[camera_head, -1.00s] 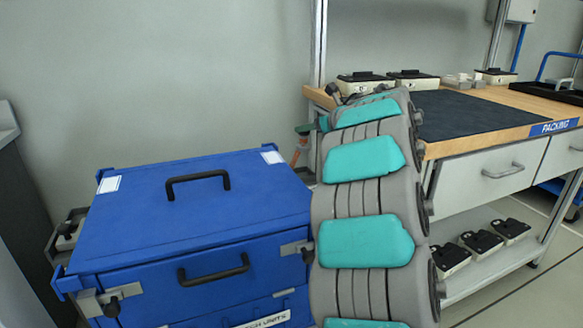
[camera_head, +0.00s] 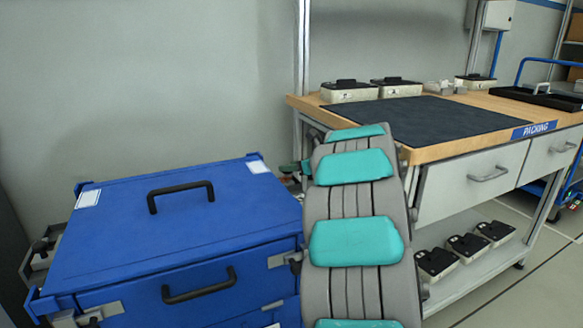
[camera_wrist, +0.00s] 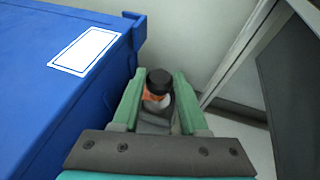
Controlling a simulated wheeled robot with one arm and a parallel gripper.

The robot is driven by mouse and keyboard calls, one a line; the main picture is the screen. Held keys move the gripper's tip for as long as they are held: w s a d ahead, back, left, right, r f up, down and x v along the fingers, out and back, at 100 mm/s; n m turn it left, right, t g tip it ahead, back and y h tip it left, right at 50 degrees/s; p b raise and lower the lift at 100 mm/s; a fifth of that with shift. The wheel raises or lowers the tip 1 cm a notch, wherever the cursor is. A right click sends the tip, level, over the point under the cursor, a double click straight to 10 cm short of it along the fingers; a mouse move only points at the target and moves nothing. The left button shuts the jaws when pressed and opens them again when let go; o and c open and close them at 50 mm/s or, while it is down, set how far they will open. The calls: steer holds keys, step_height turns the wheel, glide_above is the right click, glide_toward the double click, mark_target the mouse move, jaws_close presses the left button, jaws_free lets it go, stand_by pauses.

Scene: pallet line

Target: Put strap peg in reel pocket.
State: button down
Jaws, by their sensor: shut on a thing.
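In the wrist view, my gripper (camera_wrist: 156,92) is shut on a small upright piece with a black round top and an orange band, which I take to be the strap peg (camera_wrist: 158,82). Its lower part is hard to make out between the green fingers. In the head view my gripper (camera_head: 292,168) shows only as a bit of green beside my arm, near the blue case's back right corner, and the peg is hidden. I cannot make out a reel pocket in either view.
A blue case (camera_head: 130,240) with black handles stands close on the left. The packing bench (camera_head: 470,127) stands to the right, with a dark mat (camera_head: 410,117), several boxes on top and more boxes on its lower shelf. A pale wall lies behind.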

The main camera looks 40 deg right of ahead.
steer(key=shift+f, duration=0.1)
steer(key=shift+c, duration=2.2)
jaws_free()
steer(key=shift+r, duration=0.25)
steer(key=b+v, duration=0.1)
steer(key=v, duration=1.1)
steer(key=shift+f, duration=0.15)
